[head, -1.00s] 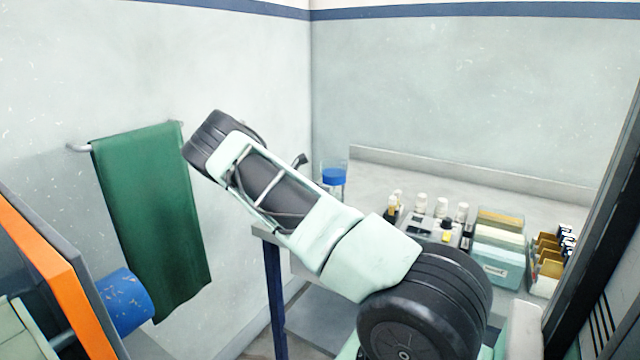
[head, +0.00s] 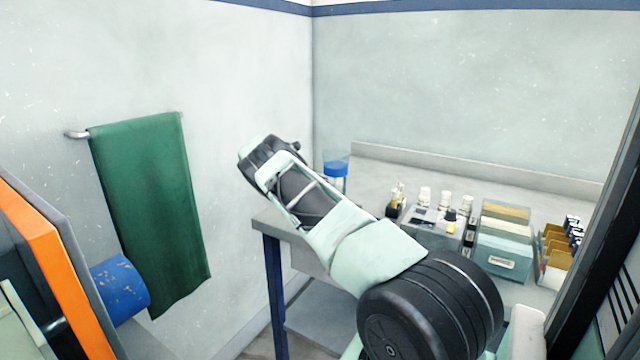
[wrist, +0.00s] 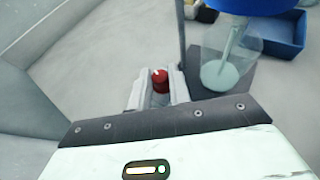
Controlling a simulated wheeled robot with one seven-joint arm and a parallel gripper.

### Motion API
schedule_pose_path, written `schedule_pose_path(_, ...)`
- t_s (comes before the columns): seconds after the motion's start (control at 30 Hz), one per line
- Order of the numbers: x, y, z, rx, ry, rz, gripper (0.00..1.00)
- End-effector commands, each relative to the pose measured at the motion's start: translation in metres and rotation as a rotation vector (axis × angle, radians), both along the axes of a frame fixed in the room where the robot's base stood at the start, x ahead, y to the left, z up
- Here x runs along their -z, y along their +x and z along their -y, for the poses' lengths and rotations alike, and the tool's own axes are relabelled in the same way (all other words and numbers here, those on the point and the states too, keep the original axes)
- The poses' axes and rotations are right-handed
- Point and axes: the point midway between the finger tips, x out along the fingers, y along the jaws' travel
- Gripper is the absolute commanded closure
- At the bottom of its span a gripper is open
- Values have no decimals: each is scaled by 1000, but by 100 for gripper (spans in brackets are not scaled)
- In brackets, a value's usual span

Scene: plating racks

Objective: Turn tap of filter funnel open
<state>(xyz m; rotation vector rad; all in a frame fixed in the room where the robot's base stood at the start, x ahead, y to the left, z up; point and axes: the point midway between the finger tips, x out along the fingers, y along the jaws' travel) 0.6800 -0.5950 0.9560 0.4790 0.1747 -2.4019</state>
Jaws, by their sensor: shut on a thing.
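The filter funnel (head: 336,166) stands at the back left of the bench in the head view, clear with blue contents; my arm hides part of it. In the wrist view its blue upper part (wrist: 258,5) is at the top, above a clear lower vessel (wrist: 222,74). The red tap (wrist: 160,75) sits left of that vessel. My gripper (wrist: 161,86) is shut on the tap, with one pale finger on each side of it. How far the tap is turned cannot be told. In the head view my gripper is hidden behind my arm.
A blue tray (wrist: 285,36) lies right of the funnel in the wrist view. A dark upright post (wrist: 181,35) stands close to my right finger. Several bottles (head: 445,200), a teal box (head: 505,250) and a rack (head: 560,250) stand farther right. A green towel (head: 150,210) hangs on the left wall.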

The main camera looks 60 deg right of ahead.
Motion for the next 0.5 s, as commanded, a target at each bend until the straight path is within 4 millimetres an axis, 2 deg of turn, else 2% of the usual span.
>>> schedule_pose_path(0.47,0,0,0,9,1,-2,100)
schedule_pose_path(0.5,0,0,0,9,1,-2,72)
